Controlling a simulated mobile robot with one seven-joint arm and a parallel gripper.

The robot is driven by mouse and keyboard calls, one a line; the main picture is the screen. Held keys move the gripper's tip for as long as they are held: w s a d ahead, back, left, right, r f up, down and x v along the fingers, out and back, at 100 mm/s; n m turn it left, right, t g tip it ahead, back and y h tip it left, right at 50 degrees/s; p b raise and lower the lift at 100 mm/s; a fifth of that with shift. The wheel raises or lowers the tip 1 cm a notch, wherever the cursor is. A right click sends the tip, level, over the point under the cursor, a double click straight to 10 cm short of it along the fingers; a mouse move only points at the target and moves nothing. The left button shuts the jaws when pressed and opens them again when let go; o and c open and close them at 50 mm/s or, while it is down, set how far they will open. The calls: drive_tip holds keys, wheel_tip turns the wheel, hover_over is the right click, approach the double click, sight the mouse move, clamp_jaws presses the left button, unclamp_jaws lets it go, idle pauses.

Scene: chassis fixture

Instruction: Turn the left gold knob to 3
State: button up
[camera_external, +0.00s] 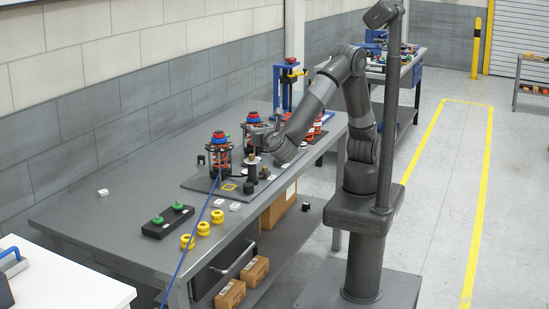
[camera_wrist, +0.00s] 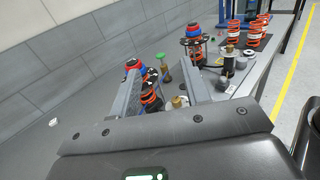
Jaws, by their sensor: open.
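My gripper (camera_external: 259,137) is over the far part of the workbench, beside the spring assemblies. In the wrist view my gripper (camera_wrist: 158,64) has its two grey fingers spread apart, with nothing held. A small gold knob (camera_wrist: 180,101) shows low between the fingers, partly hidden by the gripper body. Another gold-topped post (camera_wrist: 229,49) stands farther right, beyond the right finger. I cannot tell for sure which is the left one. Any number marks are too small to read. In the external view a gold piece (camera_external: 253,151) shows just below the gripper, on a black post.
Red-sprung assemblies with blue tops (camera_external: 218,150) stand close to the gripper, one (camera_wrist: 150,92) between the fingers in the wrist view. A black box with green knobs (camera_external: 168,220) and yellow rings (camera_external: 203,229) lie nearer. The bench's left part (camera_external: 110,215) is mostly clear.

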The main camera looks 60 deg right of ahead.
drive_tip(key=w+d+r+m+g+y, duration=0.1)
drive_tip(key=w+d+m+g, duration=0.2)
drive_tip(key=d, duration=0.4)
drive_tip(key=w+d+r+m+g, duration=0.1)
drive_tip(key=w+d+m+g, duration=0.15)
drive_tip(key=d, duration=0.45)
drive_tip(key=s+d+f+m+g+y, duration=0.1)
drive_tip(key=s+d+m+g+y, duration=0.2)
drive_tip(key=d+m, duration=0.7)
drive_tip(key=shift+d+f+g+y, duration=0.25)
drive_tip(key=shift+d+g+y, duration=1.3)
drive_tip(key=shift+d, duration=1.3)
drive_tip(key=shift+s+y, duration=0.1)
drive_tip(key=shift+y, duration=0.15)
drive_tip(key=s+d+f+m+t+y, duration=0.2)
drive_tip(key=s+d+m+t+y, duration=0.2)
drive_tip(key=m, duration=0.7)
drive_tip(key=shift+s+d+f+m+y, duration=0.35)
drive_tip(key=shift+s+d+y, duration=0.15)
drive_tip(key=shift+s+d, duration=0.4)
drive_tip(key=shift+o, duration=0.4)
drive_tip(key=shift+w, duration=0.1)
